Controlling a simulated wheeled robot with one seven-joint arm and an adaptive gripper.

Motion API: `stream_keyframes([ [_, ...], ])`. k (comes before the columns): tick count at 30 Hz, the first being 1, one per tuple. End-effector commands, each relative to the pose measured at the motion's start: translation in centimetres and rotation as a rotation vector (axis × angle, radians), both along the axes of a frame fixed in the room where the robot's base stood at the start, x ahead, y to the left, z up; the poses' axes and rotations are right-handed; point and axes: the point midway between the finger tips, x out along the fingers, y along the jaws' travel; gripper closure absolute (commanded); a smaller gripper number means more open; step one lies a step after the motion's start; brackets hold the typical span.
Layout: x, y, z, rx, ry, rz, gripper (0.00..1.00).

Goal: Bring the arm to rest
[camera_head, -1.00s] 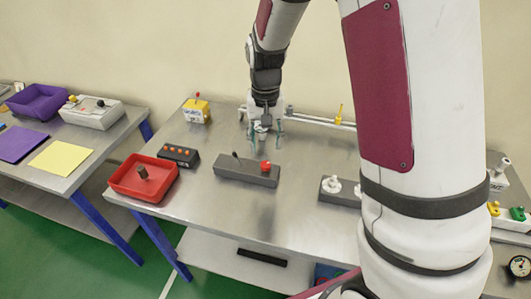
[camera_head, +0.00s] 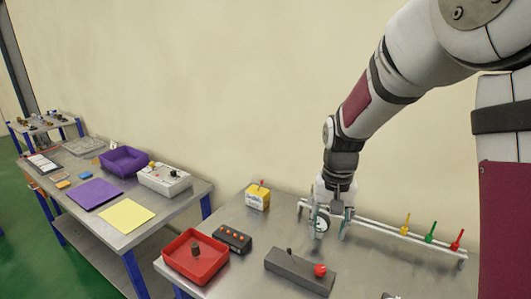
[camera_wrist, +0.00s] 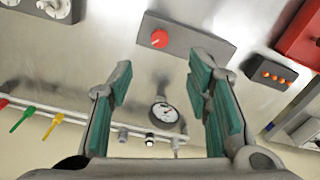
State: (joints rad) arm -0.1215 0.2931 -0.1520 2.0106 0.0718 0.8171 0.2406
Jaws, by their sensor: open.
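My gripper (camera_head: 334,226) is above the back of the near steel table, in front of the white pipe rail. It also shows in the wrist view (camera_wrist: 160,85), where its two teal-padded fingers stand wide apart with nothing held between them. A round pressure gauge (camera_wrist: 164,114) shows between the fingers in the wrist view, and in the head view the gauge (camera_head: 321,222) appears beside the fingers. My arm reaches down to the gripper from the upper right.
A grey block with a red knob (camera_head: 300,272) lies in front of the gripper. Yellow, green and red valve handles (camera_head: 430,232) rise from the rail at right.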

Motion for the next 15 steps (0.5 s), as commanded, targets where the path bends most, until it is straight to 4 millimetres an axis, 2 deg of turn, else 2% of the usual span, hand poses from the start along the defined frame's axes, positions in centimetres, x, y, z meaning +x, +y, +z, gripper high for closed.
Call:
stream_keyframes([
  [1, -0.7, 0.0, 1.6, 0.006, -0.025, 0.010, 0.55],
  [6, -4.2, 0.1, 6.6, 0.019, -0.112, 0.065, 0.55],
  [15, -11.8, 0.2, 13.0, 0.004, -0.270, 0.173, 0.55],
])
